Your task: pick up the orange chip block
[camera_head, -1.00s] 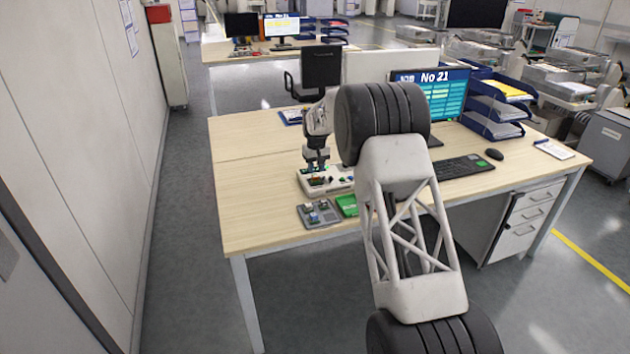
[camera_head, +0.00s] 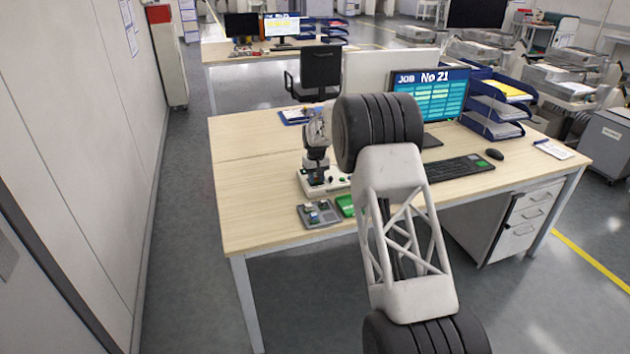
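My gripper (camera_head: 316,181) points down at the white tray (camera_head: 308,190) near the front left of the desk. Its fingers are tiny and dark here, and I cannot tell whether they are open or shut, or whether they touch anything. I cannot make out an orange chip block; the gripper and my arm hide part of the white tray. A grey tray (camera_head: 331,222) with small green and blue-grey blocks lies in front of it. A green piece (camera_head: 345,205) lies beside the grey tray, partly behind my arm.
The wooden desk (camera_head: 255,190) is clear on its left. A monitor (camera_head: 432,95), keyboard (camera_head: 457,168), mouse (camera_head: 494,154) and blue paper trays (camera_head: 492,115) stand on the right. A blue clipboard (camera_head: 292,117) lies at the back.

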